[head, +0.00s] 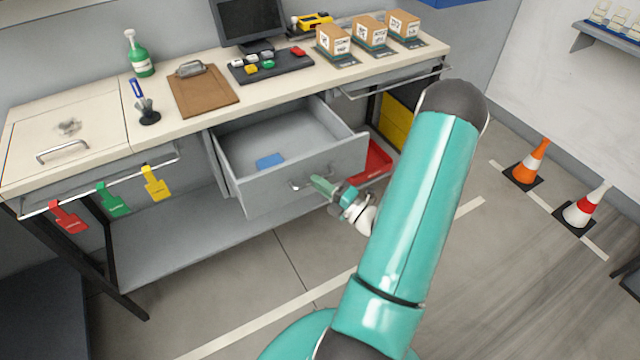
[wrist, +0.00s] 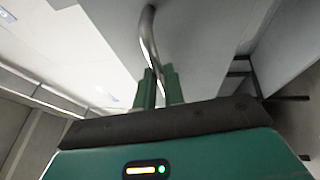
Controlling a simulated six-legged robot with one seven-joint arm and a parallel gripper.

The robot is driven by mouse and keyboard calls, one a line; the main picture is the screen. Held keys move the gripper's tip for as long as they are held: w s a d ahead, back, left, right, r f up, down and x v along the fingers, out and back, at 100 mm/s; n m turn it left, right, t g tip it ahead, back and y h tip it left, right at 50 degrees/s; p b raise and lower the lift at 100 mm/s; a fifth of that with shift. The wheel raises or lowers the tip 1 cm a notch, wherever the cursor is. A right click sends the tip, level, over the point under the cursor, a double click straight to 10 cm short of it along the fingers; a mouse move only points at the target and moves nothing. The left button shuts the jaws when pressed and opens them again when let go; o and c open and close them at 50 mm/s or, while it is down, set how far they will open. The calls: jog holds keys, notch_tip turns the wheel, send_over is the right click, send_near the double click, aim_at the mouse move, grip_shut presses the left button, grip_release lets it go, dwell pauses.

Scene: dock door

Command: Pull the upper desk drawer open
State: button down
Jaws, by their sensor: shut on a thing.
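The upper desk drawer (head: 285,188) is grey and stands well out from under the desk top in the head view. Its inside is visible, with a small blue object (head: 269,161) on its floor. My gripper (head: 316,184) is at the drawer's front panel, shut on the metal bar handle (head: 298,186). In the wrist view the curved handle (wrist: 149,38) runs down between the two green fingers of my gripper (wrist: 158,82). The fingers cover part of the handle.
The desk top (head: 195,120) holds a green bottle (head: 138,55), a clipboard (head: 203,90), a button panel (head: 268,65) and several boxes. A red bin (head: 373,163) stands beyond the drawer. Cones (head: 531,162) stand at right. Floor before the desk is clear.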

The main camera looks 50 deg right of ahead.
jog(key=c, duration=1.5)
grip_release()
jog(key=v, duration=1.3)
jog(key=shift+s, duration=0.4)
